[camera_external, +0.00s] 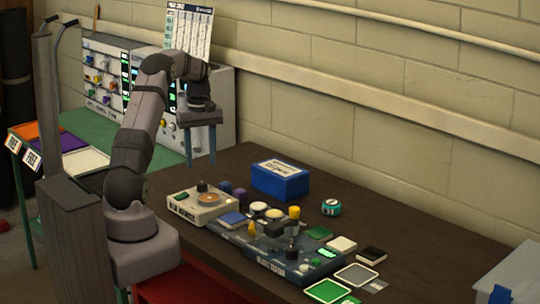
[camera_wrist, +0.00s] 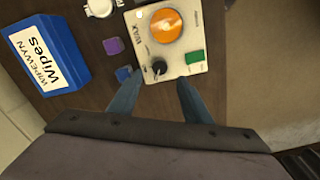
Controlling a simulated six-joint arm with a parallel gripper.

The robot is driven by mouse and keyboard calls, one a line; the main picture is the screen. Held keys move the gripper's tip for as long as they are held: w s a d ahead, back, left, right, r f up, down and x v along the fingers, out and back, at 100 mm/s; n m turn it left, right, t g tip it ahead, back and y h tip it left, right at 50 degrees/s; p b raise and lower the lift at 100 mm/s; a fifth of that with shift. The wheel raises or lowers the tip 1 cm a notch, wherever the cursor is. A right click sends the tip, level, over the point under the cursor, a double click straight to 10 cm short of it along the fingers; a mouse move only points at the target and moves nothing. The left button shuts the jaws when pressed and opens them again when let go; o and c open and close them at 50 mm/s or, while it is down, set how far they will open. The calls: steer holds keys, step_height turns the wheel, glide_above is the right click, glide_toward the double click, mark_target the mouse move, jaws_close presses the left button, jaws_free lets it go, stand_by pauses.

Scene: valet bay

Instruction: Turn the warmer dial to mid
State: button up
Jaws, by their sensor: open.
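The warmer (camera_external: 187,214) is a cream box on the near left of the dark table, with an orange round top (camera_external: 208,198). Its black dial (camera_external: 202,186) stands up at the back corner. In the wrist view, the warmer (camera_wrist: 183,71) is at top centre, with the dial (camera_wrist: 157,67) below the orange disc and left of a green block. The dial's setting is too small to read. My gripper (camera_external: 201,161) is open and empty, pointing down above the warmer. In the wrist view, the fingers of my gripper (camera_wrist: 158,98) are spread either side below the dial, apart from it.
A blue wipes box (camera_external: 280,184) stands behind the warmer. Purple (camera_external: 239,196) and dark blue (camera_external: 226,187) small pieces stand close beside it. A crowded tray (camera_external: 290,270) of pots and blocks lies to the right. The table's back right is clear.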

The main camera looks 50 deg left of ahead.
mark_target(202, 183)
steer(key=shift+f+p, duration=1.4)
steer(key=shift+f, duration=2.3)
steer(key=c, duration=1)
